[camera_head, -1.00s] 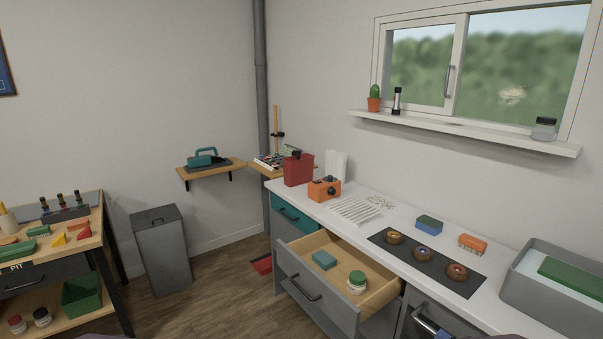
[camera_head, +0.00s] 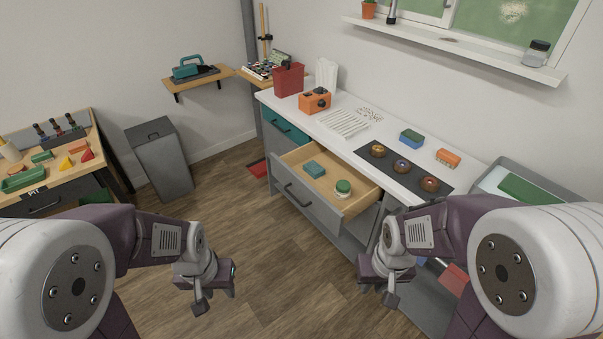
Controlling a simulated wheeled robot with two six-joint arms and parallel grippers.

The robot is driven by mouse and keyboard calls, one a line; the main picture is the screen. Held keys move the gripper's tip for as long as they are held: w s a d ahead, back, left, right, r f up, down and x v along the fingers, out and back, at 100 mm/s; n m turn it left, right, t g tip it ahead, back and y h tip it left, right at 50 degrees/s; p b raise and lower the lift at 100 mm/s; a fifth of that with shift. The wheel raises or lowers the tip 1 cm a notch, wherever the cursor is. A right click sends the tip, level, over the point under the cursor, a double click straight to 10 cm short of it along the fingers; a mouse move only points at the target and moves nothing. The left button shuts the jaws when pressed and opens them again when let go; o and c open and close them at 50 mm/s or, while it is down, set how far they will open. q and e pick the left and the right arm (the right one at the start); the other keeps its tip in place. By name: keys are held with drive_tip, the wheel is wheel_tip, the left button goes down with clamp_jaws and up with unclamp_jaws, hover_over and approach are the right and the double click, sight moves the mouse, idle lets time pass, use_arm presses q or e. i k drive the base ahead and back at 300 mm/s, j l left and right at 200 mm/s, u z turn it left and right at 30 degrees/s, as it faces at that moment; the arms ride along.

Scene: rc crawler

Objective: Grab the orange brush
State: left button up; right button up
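The orange brush (camera_head: 447,158) lies on the white counter (camera_head: 395,128), right of a blue and green sponge and near the grey bin. It is a small orange block with a paler underside. My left gripper (camera_head: 213,296) hangs over the wooden floor at the lower left, far from the brush. My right gripper (camera_head: 388,292) is low in front of the cabinet, below and left of the brush. Neither is near the brush. Both grippers are small and angled down, and I cannot make out their finger gaps.
An open drawer (camera_head: 352,204) juts out with a teal block (camera_head: 315,169) and a green-lidded jar (camera_head: 343,188). A dark mat (camera_head: 402,172) with several round parts lies before the brush. A blue-green sponge (camera_head: 411,138) and a grey bin (camera_head: 484,185) flank the brush.

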sight(446, 157)
drive_tip(key=z, duration=1.25)
drive_tip(key=i+l+u, duration=0.1)
drive_tip(key=i+u, duration=0.15)
